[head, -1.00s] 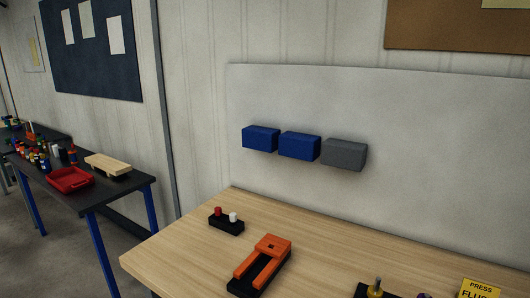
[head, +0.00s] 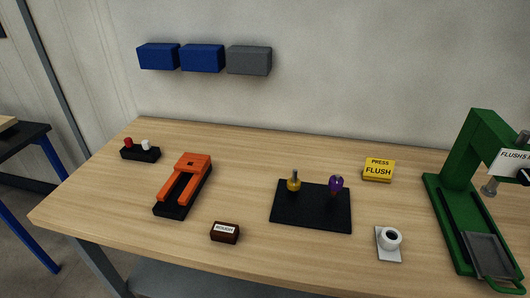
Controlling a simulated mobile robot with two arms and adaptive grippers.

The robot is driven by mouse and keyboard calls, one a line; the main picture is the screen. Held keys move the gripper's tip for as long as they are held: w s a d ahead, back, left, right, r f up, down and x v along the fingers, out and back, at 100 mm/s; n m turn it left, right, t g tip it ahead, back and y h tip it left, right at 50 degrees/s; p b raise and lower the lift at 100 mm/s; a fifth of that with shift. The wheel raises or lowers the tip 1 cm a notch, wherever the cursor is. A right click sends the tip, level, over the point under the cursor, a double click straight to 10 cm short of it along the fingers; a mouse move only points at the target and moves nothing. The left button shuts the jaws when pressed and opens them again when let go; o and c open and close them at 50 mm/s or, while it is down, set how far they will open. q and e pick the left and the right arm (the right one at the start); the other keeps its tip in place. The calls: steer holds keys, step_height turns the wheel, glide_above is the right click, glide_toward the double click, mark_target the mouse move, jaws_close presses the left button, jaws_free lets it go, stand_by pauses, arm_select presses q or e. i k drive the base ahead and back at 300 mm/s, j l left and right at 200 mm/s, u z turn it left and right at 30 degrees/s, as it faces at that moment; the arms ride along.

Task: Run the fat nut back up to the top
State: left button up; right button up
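I cannot clearly make out a fat nut in the head view. On a black mat (head: 312,217) stand a small yellow piece (head: 293,184) with a thin grey stem rising from it and a purple piece (head: 336,184) beside it. A white ring-shaped piece (head: 389,240) sits on a white plate at the front right. A green press (head: 481,135) with a grey metal cylinder (head: 490,187) hanging under its head stands at the right edge, partly cut off. Neither of my grippers is in view.
On the wooden bench (head: 265,270) are an orange and black fixture (head: 192,165), a black block (head: 140,154) with red and white pegs, a brown block (head: 225,233) and a yellow "PRESS FLUSH" sign (head: 378,171). Blue and grey bins (head: 249,60) hang on the wall. Bench gaps are clear.

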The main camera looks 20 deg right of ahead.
mark_target(295, 187)
steer(key=z, duration=0.85)
steer(key=k+l+u, duration=0.15)
steer(key=l, duration=0.15)
steer(key=l+u, duration=0.15)
steer(key=l, duration=0.15)
